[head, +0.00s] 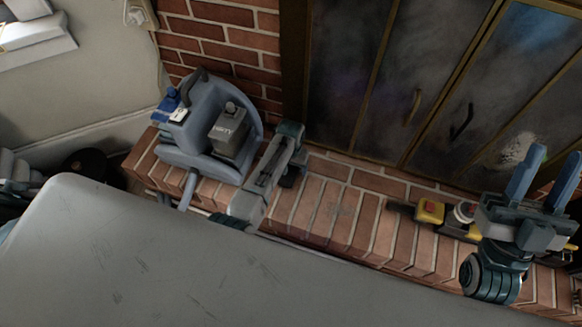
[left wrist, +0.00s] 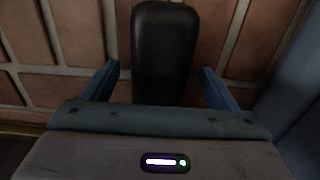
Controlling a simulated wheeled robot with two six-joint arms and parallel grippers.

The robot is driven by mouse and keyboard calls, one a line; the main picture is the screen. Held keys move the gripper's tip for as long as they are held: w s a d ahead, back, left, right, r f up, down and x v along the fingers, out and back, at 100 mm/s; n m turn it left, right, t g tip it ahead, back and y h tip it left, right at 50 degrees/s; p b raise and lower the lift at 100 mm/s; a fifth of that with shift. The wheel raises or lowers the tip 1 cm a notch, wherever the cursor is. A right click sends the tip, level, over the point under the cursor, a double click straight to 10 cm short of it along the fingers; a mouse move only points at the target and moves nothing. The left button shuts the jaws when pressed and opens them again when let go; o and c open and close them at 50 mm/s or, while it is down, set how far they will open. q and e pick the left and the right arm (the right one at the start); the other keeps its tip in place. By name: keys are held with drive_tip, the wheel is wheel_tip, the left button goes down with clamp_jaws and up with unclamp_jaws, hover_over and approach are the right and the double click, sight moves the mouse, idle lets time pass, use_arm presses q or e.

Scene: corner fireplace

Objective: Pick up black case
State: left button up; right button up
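The black case (left wrist: 165,50) is upright in the middle of the left wrist view, over the brick. My left gripper (left wrist: 160,82) is open, with one blue finger on each side of the case and a gap on both sides. In the head view, my left gripper (head: 288,152) is over the brick ledge beside the blue-grey machine. A dark piece that looks like the case (head: 289,181) shows there, partly hidden by my gripper. My right gripper (head: 556,156) is open and empty at the right, fingers pointing up.
A blue-grey machine with a grey box (head: 230,130) stands on the brick ledge (head: 325,215), close to my left gripper. A yellow and black tool (head: 430,211) lies farther right. Dark glass doors (head: 400,80) rise behind. The ledge between them is clear.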

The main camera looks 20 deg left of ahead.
use_arm(q)
drive_tip(key=c, duration=1.1)
drive_tip(key=shift+o, duration=0.2)
drive_tip(key=shift+r, duration=0.1)
